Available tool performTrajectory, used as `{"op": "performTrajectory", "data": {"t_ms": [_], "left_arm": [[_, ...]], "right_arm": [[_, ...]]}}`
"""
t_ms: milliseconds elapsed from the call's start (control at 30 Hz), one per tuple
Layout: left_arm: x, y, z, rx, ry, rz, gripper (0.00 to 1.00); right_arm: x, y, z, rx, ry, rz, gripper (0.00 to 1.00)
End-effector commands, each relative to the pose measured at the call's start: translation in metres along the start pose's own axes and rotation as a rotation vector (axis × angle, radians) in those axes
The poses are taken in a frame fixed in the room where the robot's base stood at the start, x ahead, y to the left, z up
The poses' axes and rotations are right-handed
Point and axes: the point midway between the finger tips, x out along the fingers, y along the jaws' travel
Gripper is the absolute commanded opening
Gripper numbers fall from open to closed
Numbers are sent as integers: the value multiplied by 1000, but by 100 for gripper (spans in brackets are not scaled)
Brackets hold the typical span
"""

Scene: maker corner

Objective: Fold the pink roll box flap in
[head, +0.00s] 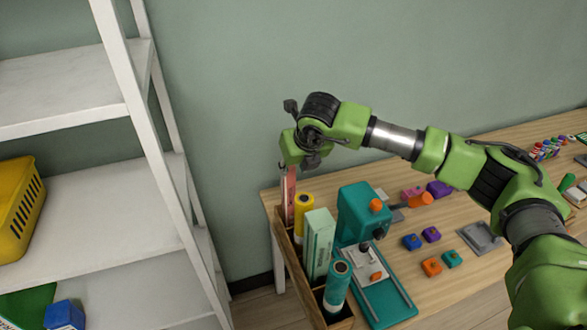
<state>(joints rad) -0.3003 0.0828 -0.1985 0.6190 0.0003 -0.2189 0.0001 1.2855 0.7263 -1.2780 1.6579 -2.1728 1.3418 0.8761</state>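The pink roll box (289,198) is a narrow upright box at the back left end of the wooden organizer (283,246). Its top is close under my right gripper (284,167), which comes down over it from above. The flap itself cannot be made out, as the gripper and the small size hide it. I cannot tell whether the gripper touches the box, or whether its fingers are open or shut. My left gripper is not in the view.
A yellow roll (303,212), a pale green box (318,244) and a teal roll (337,287) stand near it in the organizer. A teal press machine (362,214) is to their right. Small coloured blocks lie on the table (466,270). A white shelf (90,240) stands at left.

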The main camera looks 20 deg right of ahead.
Motion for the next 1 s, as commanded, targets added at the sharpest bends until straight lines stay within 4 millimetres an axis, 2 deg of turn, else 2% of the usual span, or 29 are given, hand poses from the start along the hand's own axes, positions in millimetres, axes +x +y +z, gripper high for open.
{"op": "performTrajectory", "data": {"t_ms": [300, 500, 700, 1000], "left_arm": [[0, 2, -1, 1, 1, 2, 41], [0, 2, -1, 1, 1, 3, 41], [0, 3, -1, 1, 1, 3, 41], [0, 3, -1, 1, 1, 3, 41]], "right_arm": [[-68, 0, 1, 0, -5, 2, 31], [-98, 0, 0, 0, -2, 1, 31], [-108, 0, 0, -1, -1, 0, 31], [-108, 0, 0, 0, -1, 1, 31]]}}
